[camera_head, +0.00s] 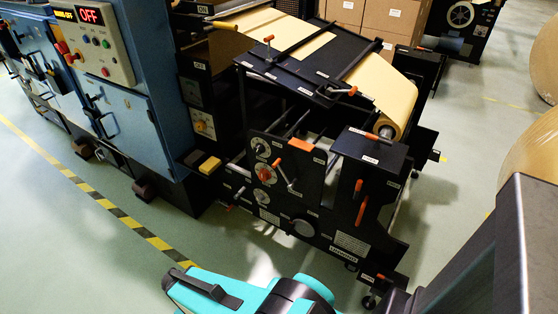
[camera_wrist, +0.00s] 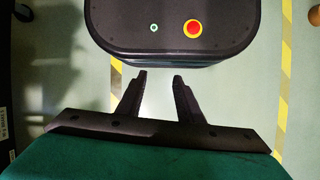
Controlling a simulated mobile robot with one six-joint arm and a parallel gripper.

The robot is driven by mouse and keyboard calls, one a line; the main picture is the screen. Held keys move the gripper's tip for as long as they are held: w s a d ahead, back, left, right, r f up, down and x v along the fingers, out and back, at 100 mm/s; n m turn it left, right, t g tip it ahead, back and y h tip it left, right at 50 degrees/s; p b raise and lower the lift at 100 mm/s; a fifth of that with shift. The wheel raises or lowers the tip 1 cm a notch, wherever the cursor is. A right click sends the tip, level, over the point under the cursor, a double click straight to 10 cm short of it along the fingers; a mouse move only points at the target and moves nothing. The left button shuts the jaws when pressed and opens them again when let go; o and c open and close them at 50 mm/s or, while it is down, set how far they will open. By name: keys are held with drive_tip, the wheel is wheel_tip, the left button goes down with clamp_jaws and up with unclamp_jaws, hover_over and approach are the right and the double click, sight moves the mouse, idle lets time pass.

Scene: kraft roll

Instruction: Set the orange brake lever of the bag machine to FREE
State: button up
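The bag machine's black unwind stand (camera_head: 300,200) is in the middle of the head view, with a kraft roll (camera_head: 398,108) at its upper right. Several orange handles are on it. Two upright orange handles (camera_head: 360,203) are on the right part of its near face. A lever with an orange-red tip (camera_head: 278,163) slants across the dials to their left. The labels are too small to read, so I cannot tell which is the brake lever or its setting. My gripper (camera_wrist: 161,76) shows in the wrist view, fingers apart and empty above the floor, away from the machine.
A blue cabinet (camera_head: 140,125) with a control panel reading OFF (camera_head: 91,16) stands at the left. Cardboard boxes (camera_head: 385,18) are behind the stand. Large kraft rolls (camera_head: 532,150) are at the right. Green floor (camera_head: 85,235) with yellow-black tape is clear in front.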

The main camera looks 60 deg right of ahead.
drive_tip(key=w+d+r+m+t+p, duration=0.2)
drive_tip(key=w+d+r+m+p, duration=0.15)
drive_tip(key=w+d+r, duration=0.85)
drive_tip(key=m+h+p, duration=0.4)
drive_tip(key=m+p, duration=0.2)
drive_tip(key=m, duration=0.7)
approach(277, 160)
wheel_tip(277, 160, up, 2)
drive_tip(key=a, duration=0.1)
drive_tip(key=shift+w+a+r+n, duration=0.2)
drive_tip(key=shift+n, duration=0.05)
drive_tip(key=shift+f, duration=0.1)
drive_tip(key=shift+d+p+x, duration=0.1)
drive_tip(key=shift+p+x, duration=0.9)
drive_tip(key=shift+x, duration=2.45)
drive_tip(key=shift+d+p+x, duration=0.15)
drive_tip(key=shift+p+x, duration=0.85)
drive_tip(key=shift+x, duration=2.45)
drive_tip(key=shift+w, duration=0.15)
clamp_jaws()
